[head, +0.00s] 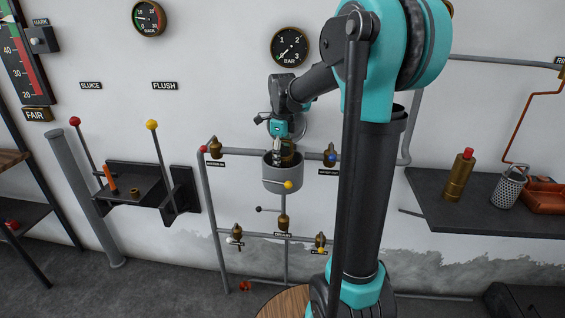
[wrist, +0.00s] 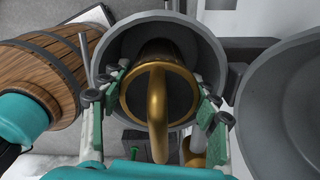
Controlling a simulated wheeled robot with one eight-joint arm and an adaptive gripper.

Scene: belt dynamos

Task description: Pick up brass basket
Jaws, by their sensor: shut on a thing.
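The brass basket (wrist: 190,85) shows in the wrist view as a round brass body with a dark top and a curved handle arching towards the camera. It sits within the open mouth of a grey cylindrical pot (wrist: 214,40). My gripper (wrist: 160,88) has one finger on each side of the basket and is shut on it. In the head view, my gripper (head: 277,150) points down into the grey pot (head: 283,183) on the wall pipes. Only a little of the basket (head: 289,158) shows there, and its lower part is hidden by the pot.
Pipes with brass valves (head: 284,223) surround the pot. A dark shelf (head: 470,215) at right holds a brass bottle (head: 459,178), a perforated metal cup (head: 509,188) and an orange tray (head: 545,198). Levers stand at left by a small black shelf (head: 125,178).

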